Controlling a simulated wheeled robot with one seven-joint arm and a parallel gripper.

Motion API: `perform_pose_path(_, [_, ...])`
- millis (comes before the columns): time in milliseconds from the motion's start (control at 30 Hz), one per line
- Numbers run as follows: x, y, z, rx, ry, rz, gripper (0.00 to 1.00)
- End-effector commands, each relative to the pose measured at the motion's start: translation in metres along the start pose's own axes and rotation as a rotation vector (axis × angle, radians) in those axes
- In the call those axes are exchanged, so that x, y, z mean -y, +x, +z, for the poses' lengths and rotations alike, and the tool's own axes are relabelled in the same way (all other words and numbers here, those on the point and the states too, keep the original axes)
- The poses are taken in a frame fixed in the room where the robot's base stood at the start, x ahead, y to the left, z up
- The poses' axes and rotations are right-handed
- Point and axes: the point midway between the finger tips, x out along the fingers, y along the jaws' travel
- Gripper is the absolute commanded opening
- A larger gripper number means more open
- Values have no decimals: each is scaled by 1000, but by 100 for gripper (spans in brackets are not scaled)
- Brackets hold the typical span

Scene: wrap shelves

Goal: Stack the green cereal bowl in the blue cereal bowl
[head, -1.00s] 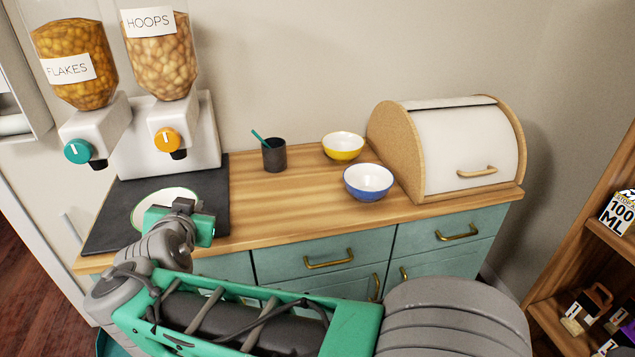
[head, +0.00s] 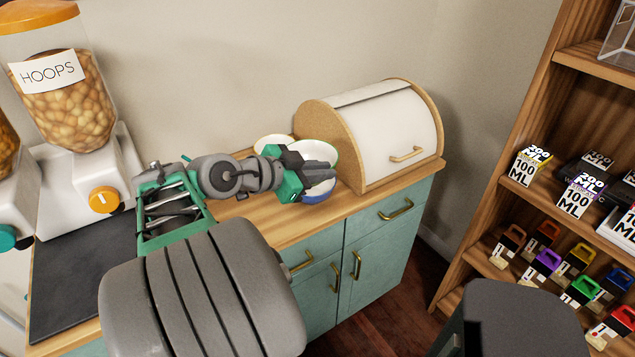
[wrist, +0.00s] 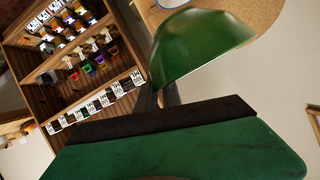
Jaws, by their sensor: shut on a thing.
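My gripper (head: 328,166) is over the right part of the counter, shut on the green cereal bowl (head: 317,149). The head view shows the bowl's white inside and thin green rim; the wrist view shows its green outside (wrist: 200,45) at the dark fingers (wrist: 158,98). The blue cereal bowl (head: 319,192) shows as a blue and white part below the gripper on the counter, mostly hidden by the gripper and green bowl. The green bowl is over or at the blue bowl; I cannot tell whether they touch.
A yellow bowl (head: 270,141) stands just left, partly hidden by my arm. A bread box (head: 385,130) stands close on the right. Cereal dispensers (head: 75,110) and a dark mat (head: 75,270) are on the left. A wooden shelf (head: 510,190) stands beyond the counter at right.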

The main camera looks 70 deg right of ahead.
Motion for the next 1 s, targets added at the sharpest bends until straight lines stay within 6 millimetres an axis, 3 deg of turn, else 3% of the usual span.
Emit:
perform_pose_path(133, [28, 35, 14, -1, -3, 4, 0])
perform_pose_path(333, [41, 72, 50, 0, -2, 1, 0])
perform_pose_path(500, [47, 87, 62, -1, 1, -1, 0])
perform_pose_path(700, [38, 98, 87, -1, 0, 0, 0])
perform_pose_path(867, [38, 99, 88, -1, 3, -2, 0])
perform_pose_path(900, [38, 99, 89, 0, 1, -1, 12])
perform_pose_path(1000, [38, 99, 89, 0, 1, -1, 20])
